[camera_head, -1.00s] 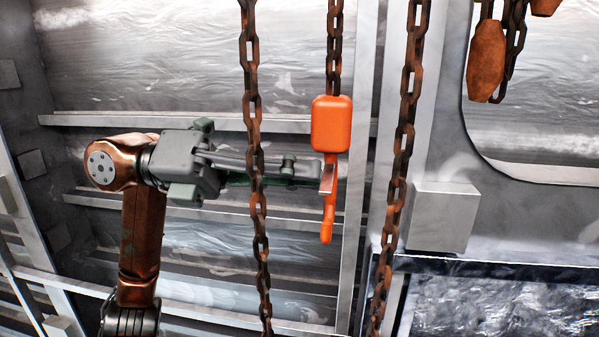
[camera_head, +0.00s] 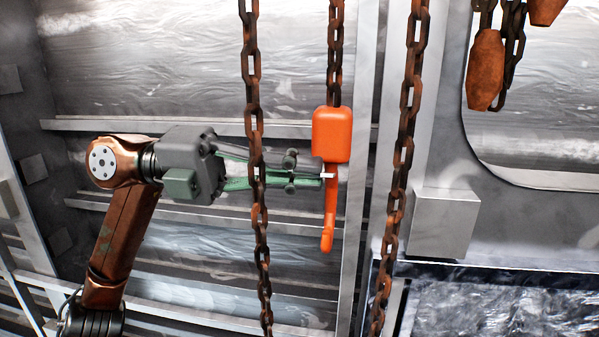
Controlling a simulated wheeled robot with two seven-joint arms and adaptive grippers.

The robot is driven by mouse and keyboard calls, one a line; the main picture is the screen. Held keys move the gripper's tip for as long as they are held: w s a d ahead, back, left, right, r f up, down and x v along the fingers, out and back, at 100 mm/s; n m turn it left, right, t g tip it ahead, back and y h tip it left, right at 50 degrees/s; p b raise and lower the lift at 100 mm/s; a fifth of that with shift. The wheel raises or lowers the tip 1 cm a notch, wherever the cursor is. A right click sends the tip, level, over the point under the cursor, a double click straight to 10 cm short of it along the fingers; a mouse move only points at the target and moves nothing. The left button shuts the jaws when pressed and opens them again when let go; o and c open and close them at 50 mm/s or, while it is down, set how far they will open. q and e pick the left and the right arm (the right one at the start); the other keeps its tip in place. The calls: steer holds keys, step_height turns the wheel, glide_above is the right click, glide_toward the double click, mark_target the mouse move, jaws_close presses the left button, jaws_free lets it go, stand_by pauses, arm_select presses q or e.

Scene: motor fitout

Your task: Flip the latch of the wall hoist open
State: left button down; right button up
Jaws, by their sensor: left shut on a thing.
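The orange hoist block (camera_head: 332,134) hangs from a rusty chain (camera_head: 335,60) right of the middle. Its orange hook (camera_head: 327,235) points down below it. A small pale latch (camera_head: 328,176) shows at the upper part of the hook. My left gripper (camera_head: 318,178) comes in from the left, with its green fingers pointing right. Its fingertips are at the latch, just under the block, and shut on it. A hanging chain crosses in front of the fingers and hides part of them. My right gripper is not in view.
A long rusty chain (camera_head: 252,90) hangs in front of my left gripper's fingers. Another chain (camera_head: 405,130) hangs right of the hook. Rusty chain weights (camera_head: 486,70) hang at the upper right. A grey box (camera_head: 440,222) is on the wall.

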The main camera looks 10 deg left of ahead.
arm_select(q)
steer(key=c, duration=2)
jaws_free()
steer(key=shift+c, duration=0.2)
steer(key=shift+d, duration=0.1)
steer(key=a, duration=1.2)
steer(key=shift+c, duration=0.6)
